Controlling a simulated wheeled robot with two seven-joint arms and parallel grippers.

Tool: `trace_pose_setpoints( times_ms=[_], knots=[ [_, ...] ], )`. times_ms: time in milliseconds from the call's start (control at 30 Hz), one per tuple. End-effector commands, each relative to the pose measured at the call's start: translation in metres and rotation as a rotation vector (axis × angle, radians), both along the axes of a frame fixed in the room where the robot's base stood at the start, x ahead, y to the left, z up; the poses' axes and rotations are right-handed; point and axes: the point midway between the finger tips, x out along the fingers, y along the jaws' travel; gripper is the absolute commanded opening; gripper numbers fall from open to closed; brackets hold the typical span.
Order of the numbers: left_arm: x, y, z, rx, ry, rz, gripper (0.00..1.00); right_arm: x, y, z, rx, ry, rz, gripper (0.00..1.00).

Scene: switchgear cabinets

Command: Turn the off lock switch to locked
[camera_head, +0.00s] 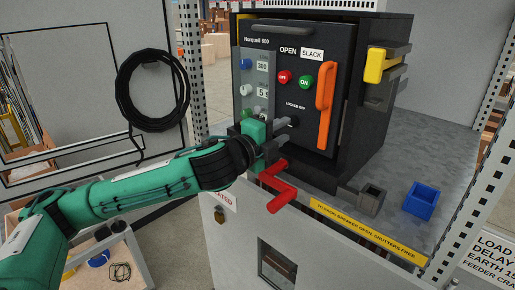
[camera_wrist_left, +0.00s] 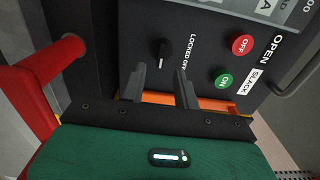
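The off lock switch is a small black knob (camera_head: 293,121) low on the breaker's dark front panel, under the "LOCKED OFF" label. In the left wrist view the knob (camera_wrist_left: 160,50) has a pale mark at its lower end. My left gripper (camera_head: 283,134) is in front of the panel, close to the knob. In the left wrist view its two fingers (camera_wrist_left: 161,78) are apart, with nothing between them, and the knob is just beyond the left fingertip. Whether a finger touches the knob I cannot tell. My right gripper is not in view.
A red crank handle (camera_head: 280,185) sticks out just below my left gripper. An orange handle (camera_head: 326,105) is right of the knob. The red OFF button (camera_head: 285,77) and green ON button (camera_head: 306,82) are above. A blue bin (camera_head: 420,201) stands on the shelf at right.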

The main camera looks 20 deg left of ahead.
Motion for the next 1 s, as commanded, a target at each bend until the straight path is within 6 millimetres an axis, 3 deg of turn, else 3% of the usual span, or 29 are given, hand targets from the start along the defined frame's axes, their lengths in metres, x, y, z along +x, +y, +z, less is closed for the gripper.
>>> trace_pose_setpoints(
  times_ms=[100, 433, 633, 1000],
  knots=[
    [-0.027, 0.011, -0.007, 0.003, -0.002, 0.001, 0.31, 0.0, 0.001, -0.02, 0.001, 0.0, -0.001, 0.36],
    [-0.085, 0.032, -0.004, 0.002, -0.001, 0.002, 0.31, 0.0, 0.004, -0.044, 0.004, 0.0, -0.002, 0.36],
    [-0.1, 0.037, -0.002, 0.001, 0.001, 0.0, 0.31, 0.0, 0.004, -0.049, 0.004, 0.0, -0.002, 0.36],
    [-0.102, 0.037, -0.001, 0.0, 0.001, 0.0, 0.31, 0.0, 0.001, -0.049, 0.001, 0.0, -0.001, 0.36]
  ],
)
